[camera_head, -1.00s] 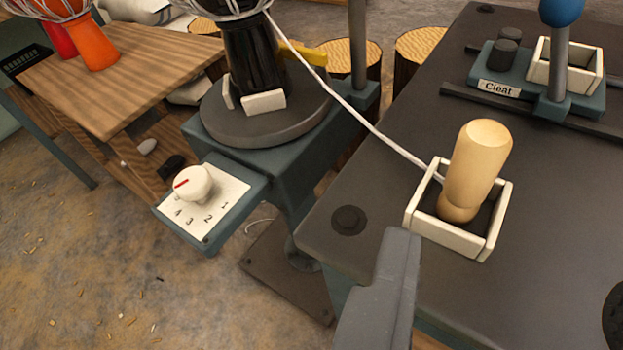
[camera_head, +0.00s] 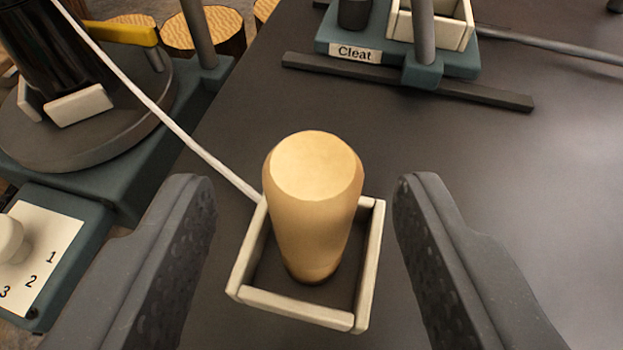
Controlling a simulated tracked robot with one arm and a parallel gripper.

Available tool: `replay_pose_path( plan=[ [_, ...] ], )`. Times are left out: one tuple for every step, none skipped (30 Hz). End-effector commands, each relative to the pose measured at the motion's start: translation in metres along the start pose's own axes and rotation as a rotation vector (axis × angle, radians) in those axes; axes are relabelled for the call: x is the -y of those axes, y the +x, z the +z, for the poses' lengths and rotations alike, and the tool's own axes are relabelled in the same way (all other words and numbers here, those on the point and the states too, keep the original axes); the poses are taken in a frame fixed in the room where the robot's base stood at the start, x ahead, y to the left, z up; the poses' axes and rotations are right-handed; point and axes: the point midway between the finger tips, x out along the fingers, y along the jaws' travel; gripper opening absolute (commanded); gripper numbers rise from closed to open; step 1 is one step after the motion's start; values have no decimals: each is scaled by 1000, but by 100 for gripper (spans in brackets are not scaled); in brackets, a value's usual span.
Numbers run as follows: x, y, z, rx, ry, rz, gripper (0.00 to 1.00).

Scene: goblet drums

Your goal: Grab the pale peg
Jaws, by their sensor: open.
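The pale peg (camera_head: 314,205) is a light wooden cylinder with a flat top and a narrower base. It stands upright in a small square cream-walled holder (camera_head: 296,308) on the dark table. My gripper (camera_head: 305,190) is open, with one dark finger on each side of the peg and holder in the picture. Neither finger appears to touch the peg. A white cord (camera_head: 170,122) runs from the upper left to the holder; where it ends by the peg is hidden.
The dark table (camera_head: 500,180) is clear to the right. A teal base labelled Cleat (camera_head: 358,53) and a dark bar (camera_head: 430,85) lie beyond the peg. At left are a dark drum (camera_head: 45,45) on a round turntable (camera_head: 60,150) and a numbered dial plate (camera_head: 45,250).

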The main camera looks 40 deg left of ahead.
Motion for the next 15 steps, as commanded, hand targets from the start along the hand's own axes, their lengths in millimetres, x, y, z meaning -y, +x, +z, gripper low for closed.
replay_pose_path(
  plan=[
    [0,5,2,0,0,-1,48],
    [0,8,3,0,0,-1,48],
    [0,13,4,1,0,-1,48],
    [-1,17,5,1,0,0,48],
    [-2,21,6,1,1,0,48],
    [-3,27,8,2,2,1,48],
    [-3,31,9,3,2,0,48],
    [-2,35,8,3,2,-1,48],
    [-2,39,8,3,2,0,48],
    [-2,42,7,2,1,0,48],
    [-2,45,6,1,1,0,48],
    [-2,47,5,-1,0,1,48],
    [-3,48,5,-1,0,1,48],
    [-3,48,4,-1,0,2,48],
    [-3,48,4,-1,0,2,48]
  ],
)
